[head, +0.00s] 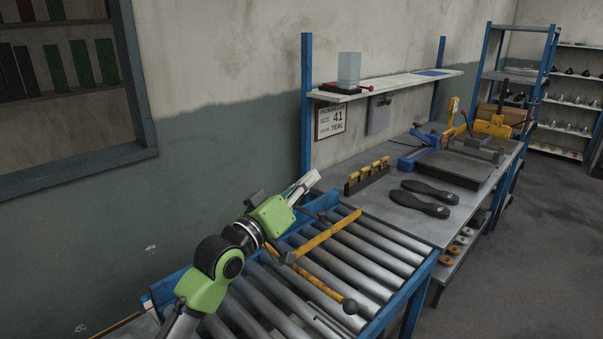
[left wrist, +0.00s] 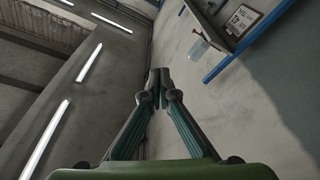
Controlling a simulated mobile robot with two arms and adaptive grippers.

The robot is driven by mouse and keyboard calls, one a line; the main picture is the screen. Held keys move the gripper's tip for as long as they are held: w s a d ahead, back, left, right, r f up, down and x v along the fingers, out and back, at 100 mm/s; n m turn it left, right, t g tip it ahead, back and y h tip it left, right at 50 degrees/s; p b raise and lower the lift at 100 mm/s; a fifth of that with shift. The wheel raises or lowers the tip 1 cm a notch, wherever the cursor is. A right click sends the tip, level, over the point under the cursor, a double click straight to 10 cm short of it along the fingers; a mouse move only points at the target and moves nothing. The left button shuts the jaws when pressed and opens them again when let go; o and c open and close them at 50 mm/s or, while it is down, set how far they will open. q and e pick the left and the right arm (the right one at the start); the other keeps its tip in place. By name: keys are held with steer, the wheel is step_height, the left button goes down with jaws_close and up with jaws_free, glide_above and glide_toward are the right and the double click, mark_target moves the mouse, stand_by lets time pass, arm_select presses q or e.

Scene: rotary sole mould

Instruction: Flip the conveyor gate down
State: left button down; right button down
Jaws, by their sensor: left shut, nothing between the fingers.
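The conveyor gate shows in the head view as yellow bars (head: 328,235) over the roller conveyor (head: 385,245). One bar reaches to the far right side. I cannot tell how far the gate is tilted. My left gripper (head: 312,178) is beyond the gate, above the conveyor's blue back rail, apart from the bars. In the left wrist view its fingers (left wrist: 160,82) are shut with nothing between them. My left forearm hides part of the rail and rollers. My right gripper is not in view.
A workbench (head: 400,212) adjoins the conveyor, bearing black soles (head: 424,209), a rack with yellow parts (head: 367,180) and a blue-and-yellow machine (head: 430,150). A blue post (head: 307,100) and a shelf (head: 390,84) stand close behind. The floor at right is clear.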

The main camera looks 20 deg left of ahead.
arm_select(q)
steer(key=shift+s, duration=0.1)
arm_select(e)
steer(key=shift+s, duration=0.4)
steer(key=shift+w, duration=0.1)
